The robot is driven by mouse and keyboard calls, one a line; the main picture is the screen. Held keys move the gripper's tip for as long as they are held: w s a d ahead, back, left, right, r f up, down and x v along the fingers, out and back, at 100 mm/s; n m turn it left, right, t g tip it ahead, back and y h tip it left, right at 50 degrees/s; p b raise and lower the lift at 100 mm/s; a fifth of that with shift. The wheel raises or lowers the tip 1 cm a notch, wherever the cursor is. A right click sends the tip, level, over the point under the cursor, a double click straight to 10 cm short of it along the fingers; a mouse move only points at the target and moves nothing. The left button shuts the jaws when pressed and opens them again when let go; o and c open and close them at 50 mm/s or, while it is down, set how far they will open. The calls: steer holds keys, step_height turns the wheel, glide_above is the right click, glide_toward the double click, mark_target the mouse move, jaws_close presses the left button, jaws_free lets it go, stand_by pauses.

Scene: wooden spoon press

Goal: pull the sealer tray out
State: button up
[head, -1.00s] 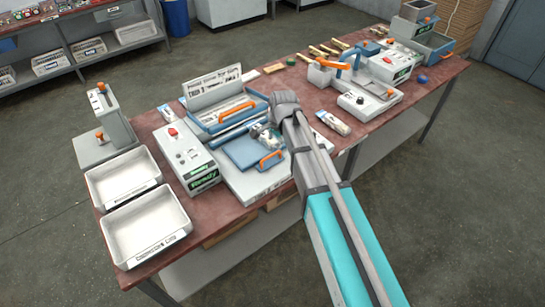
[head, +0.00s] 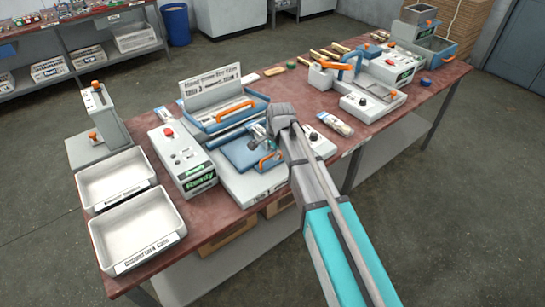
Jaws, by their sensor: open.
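The sealer tray (head: 241,156) is a flat blue plate with an orange handle (head: 269,160) on its right front side. It lies on the light grey sealer base (head: 247,187), in front of the raised sealer lid (head: 220,97), which has its own orange handle. My gripper (head: 262,140) is open just above and behind the orange tray handle, at the tray's right edge. My wrist hides part of the fingers and the area right of the tray. I cannot tell whether the fingers touch the handle.
A control box (head: 183,160) reading "Ready" stands left of the sealer. Two white bins (head: 138,236) sit at the table's left end. A second machine (head: 368,104) stands to the right, with a small packet (head: 335,123) nearer. The table's front edge is close to the sealer base.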

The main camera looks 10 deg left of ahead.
steer(key=shift+w+f, duration=0.1)
steer(key=shift+f, duration=0.3)
steer(key=shift+c, duration=0.3)
jaws_close()
